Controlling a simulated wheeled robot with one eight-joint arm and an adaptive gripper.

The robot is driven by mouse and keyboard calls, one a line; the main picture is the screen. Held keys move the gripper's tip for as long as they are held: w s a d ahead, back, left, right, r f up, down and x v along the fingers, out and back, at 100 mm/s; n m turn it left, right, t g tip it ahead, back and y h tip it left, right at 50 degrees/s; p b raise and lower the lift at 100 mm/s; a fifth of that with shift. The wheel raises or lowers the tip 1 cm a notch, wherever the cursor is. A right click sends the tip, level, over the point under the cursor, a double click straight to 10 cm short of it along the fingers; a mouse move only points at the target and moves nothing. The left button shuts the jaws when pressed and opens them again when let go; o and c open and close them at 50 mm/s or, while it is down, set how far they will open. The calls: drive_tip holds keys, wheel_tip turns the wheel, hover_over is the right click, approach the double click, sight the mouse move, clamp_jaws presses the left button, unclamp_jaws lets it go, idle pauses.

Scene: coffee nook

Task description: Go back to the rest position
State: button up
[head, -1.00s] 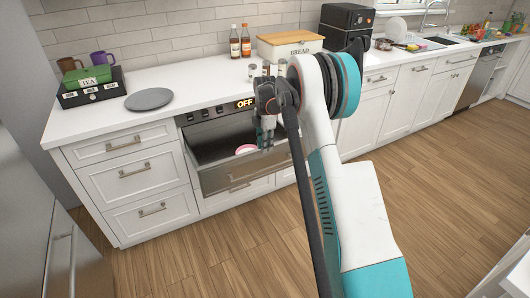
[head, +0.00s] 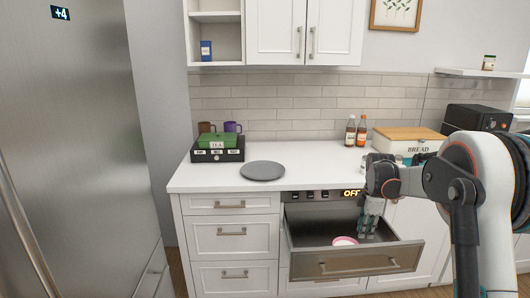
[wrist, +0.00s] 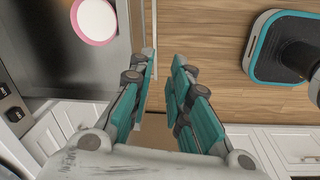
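My gripper (head: 368,234) points down over the right part of the open drawer (head: 355,262) below the oven panel marked OFF. Its teal fingers are apart with nothing between them; the gap also shows in the wrist view (wrist: 163,68). A pink-rimmed white dish (head: 345,241) lies inside the drawer, left of the fingers and apart from them. In the wrist view the dish (wrist: 94,18) is at the upper left, partly cut off by the frame edge.
A steel fridge (head: 80,150) is at the left. Wooden floor (wrist: 205,40) lies in front of the drawer.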

drive_tip(key=s+a+r+m+t, duration=0.2)
drive_tip(key=s+a+r+m, duration=0.25)
drive_tip(key=s+r, duration=0.35)
drive_tip(key=s+a+r+m+t, duration=0.1)
drive_tip(key=s+a+r+m, duration=0.2)
drive_tip(key=s+a+r, duration=0.5)
drive_tip(key=s+a+f+m+t, duration=0.1)
drive_tip(key=s+m, duration=0.3)
drive_tip(key=s, duration=0.7)
drive_tip(key=s+a+f+m+t, duration=0.1)
drive_tip(key=s+f+m, duration=0.3)
drive_tip(key=s, duration=0.6)
drive_tip(key=shift+s+a+f+t, duration=0.15)
drive_tip(key=shift+s+a+t, duration=0.25)
drive_tip(key=shift+t, duration=0.2)
